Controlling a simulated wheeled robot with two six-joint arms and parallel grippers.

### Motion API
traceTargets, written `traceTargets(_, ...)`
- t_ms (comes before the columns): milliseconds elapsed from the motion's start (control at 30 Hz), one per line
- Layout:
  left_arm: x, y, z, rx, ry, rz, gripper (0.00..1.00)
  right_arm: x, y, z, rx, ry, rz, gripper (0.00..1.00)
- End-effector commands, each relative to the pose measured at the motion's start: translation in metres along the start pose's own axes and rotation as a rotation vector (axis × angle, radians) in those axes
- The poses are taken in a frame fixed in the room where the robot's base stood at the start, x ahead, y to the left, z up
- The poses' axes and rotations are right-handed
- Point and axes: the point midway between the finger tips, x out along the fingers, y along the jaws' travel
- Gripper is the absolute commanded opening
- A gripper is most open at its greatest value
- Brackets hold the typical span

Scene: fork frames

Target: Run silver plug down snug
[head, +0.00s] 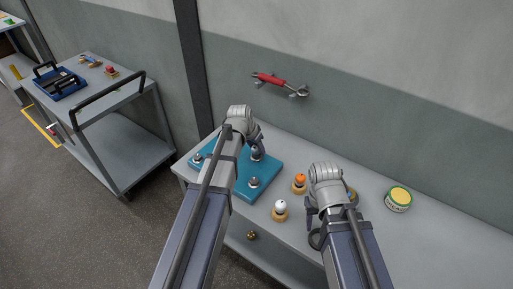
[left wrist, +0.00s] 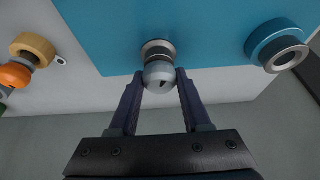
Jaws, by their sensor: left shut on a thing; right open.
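The silver plug (left wrist: 159,74) has a round, shiny head with a dark slot. My left gripper (left wrist: 160,82) is shut on it, one finger on each side. The plug stands over a ringed socket (left wrist: 156,48) on the blue plate (left wrist: 205,30); how deep it sits cannot be told. In the head view the silver plug (head: 256,153) shows beside my left gripper (head: 257,146), over the far part of the blue plate (head: 268,178). My right gripper (head: 314,226) is open and empty above the table, right of the plate.
Other fittings (head: 253,183) sit on the plate. A white-topped plug (head: 280,205) and an orange-topped plug (head: 299,179) stand on wooden rings between plate and right gripper. A green-and-yellow tin (head: 398,197) stands at right. A red-handled tool (head: 275,81) is on the wall.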

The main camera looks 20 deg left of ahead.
Motion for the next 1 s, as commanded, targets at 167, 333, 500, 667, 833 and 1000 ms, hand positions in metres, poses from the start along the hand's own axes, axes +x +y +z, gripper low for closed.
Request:
traceTargets(167, -0.0001, 0.0003, 0.0000, 0.133, -0.001, 0.056, 0.54, -0.0001, 0.0000, 0.0000, 0.000, 0.000, 0.000, 0.50)
traceTargets(333, -0.0001, 0.0002, 0.0001, 0.131, -0.001, 0.054, 0.73, -0.0001, 0.0000, 0.0000, 0.000, 0.000, 0.000, 0.50)
traceTargets(500, 0.0000, 0.0001, 0.0000, 0.130, -0.001, 0.053, 0.83, -0.0001, 0.0000, 0.0000, 0.000, 0.000, 0.000, 0.50)
traceTargets(667, 0.0000, 0.0000, 0.0000, 0.130, -0.001, 0.053, 0.83, -0.0001, 0.0000, 0.0000, 0.000, 0.000, 0.000, 0.50)
traceTargets(833, 0.0000, 0.0000, 0.0000, 0.130, -0.001, 0.053, 0.83, -0.0001, 0.0000, 0.0000, 0.000, 0.000, 0.000, 0.50)
traceTargets(1000, 0.0000, 0.0000, 0.0000, 0.130, -0.001, 0.052, 0.83, -0.0001, 0.0000, 0.0000, 0.000, 0.000, 0.000, 0.50)
